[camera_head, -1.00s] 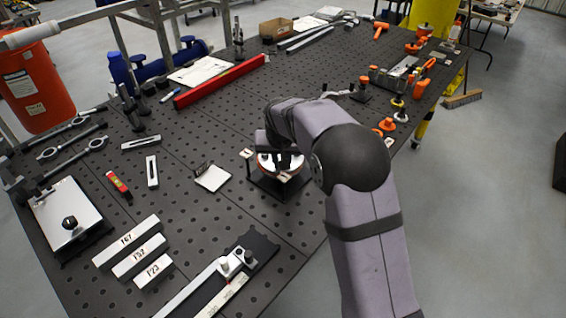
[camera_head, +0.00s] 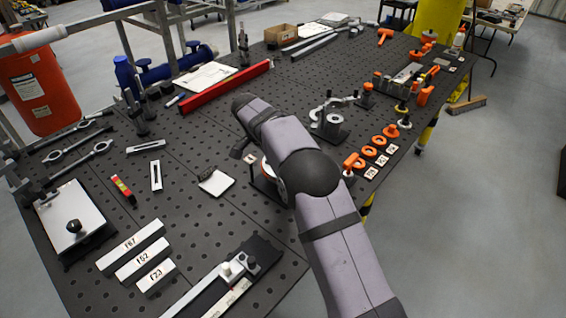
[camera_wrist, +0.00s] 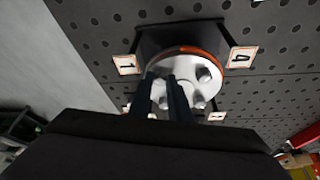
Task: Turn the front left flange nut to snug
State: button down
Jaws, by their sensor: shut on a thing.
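The round metal flange (camera_wrist: 187,66) with an orange-red ring under its top plate sits on a dark stand with numbered tags, including tag 1 (camera_wrist: 125,64) and tag 4 (camera_wrist: 242,57). Several nuts stand on its face; one nut (camera_wrist: 204,74) shows clear of my fingers. My gripper (camera_wrist: 160,79) is down at the flange face, shut on a flange nut (camera_wrist: 158,90) mostly covered by the fingers. I cannot tell from this angle which position that nut has. In the head view the flange (camera_head: 267,169) is mostly hidden behind my arm, and my fingertips are hidden.
A white-topped small plate (camera_head: 216,183) lies left of the stand. Labelled bars (camera_head: 140,255) lie at the front left, and a clamp fixture (camera_head: 330,118) stands behind my arm. Orange rings (camera_head: 371,151) lie to the right. A red straight bar (camera_head: 228,87) lies farther back.

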jog(key=shift+w+a+r+m+g+p, duration=0.1)
jog(key=shift+w+m+g+p, duration=0.1)
jog(key=shift+m+p, duration=0.35)
jog(key=shift+w+r+m+g+p, duration=0.1)
jog(key=shift+m+g+p, duration=0.1)
jog(key=shift+m+p, duration=0.35)
jog(key=c, duration=1.8)
grip_release()
jog(key=shift+o, duration=0.8)
jog(key=shift+s+f, duration=0.1)
jog(key=shift+s, duration=0.05)
jog(key=shift+f+b, duration=0.2)
jog(key=shift+b, duration=0.5)
